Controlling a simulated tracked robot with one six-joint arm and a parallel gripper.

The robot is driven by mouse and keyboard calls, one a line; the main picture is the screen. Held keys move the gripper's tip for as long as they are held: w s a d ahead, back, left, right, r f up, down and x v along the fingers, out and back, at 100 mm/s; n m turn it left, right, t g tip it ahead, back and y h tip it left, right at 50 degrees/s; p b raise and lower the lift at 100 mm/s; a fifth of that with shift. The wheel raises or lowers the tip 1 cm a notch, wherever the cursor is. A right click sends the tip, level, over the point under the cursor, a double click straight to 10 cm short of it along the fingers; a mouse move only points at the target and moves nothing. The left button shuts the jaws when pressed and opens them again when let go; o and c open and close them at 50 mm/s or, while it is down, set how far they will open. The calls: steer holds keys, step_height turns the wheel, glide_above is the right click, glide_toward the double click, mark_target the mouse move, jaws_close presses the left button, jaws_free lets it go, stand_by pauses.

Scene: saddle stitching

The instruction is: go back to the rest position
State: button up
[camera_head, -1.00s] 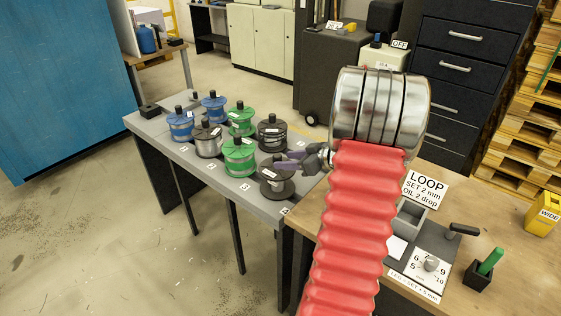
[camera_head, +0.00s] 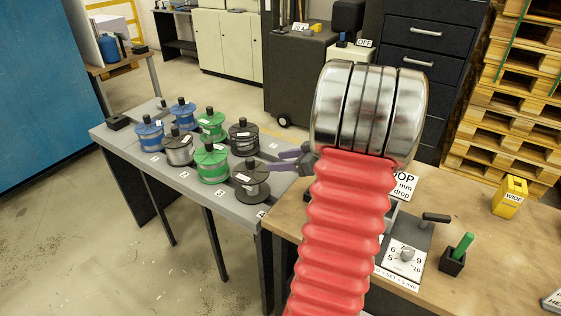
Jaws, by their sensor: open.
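My gripper (camera_head: 287,161) shows at the left of my arm's silver joint, with its purple fingers pointing left. It is open and nothing shows between the fingers. It appears near the dark spool (camera_head: 252,180) at the right end of the grey table, and no contact can be made out. My red-sleeved arm hides part of the wooden bench and of the LOOP sign.
Several blue, green, grey and dark spools stand on the grey table (camera_head: 108,137). The wooden bench (camera_head: 520,235) holds a dial plate (camera_head: 404,257), a green-handled tool in a black block (camera_head: 455,254) and a yellow WIDE block (camera_head: 509,196). Drawers and pallets stand behind.

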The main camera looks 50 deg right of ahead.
stand_by(0.8)
steer(key=s+a+f+m+g+y, duration=0.1)
steer(key=s+a+f+m+g, duration=0.2)
steer(key=s+a+f+m, duration=0.25)
steer(key=a+r+m+g+y, duration=0.15)
steer(key=a+m+g, duration=0.3)
steer(key=a, duration=0.75)
steer(key=s+a+r+n+h, duration=0.2)
steer(key=a+r+n, duration=0.2)
steer(key=a, duration=0.9)
steer(key=s+a+r+n+h, duration=0.1)
steer(key=a+r+n, duration=0.3)
steer(key=a+r, duration=0.4)
steer(key=a, duration=0.5)
steer(key=shift+s+a+r+n+t+h, duration=0.15)
steer(key=shift+s+r+n+t+h, duration=0.2)
steer(key=shift+s+n, duration=0.05)
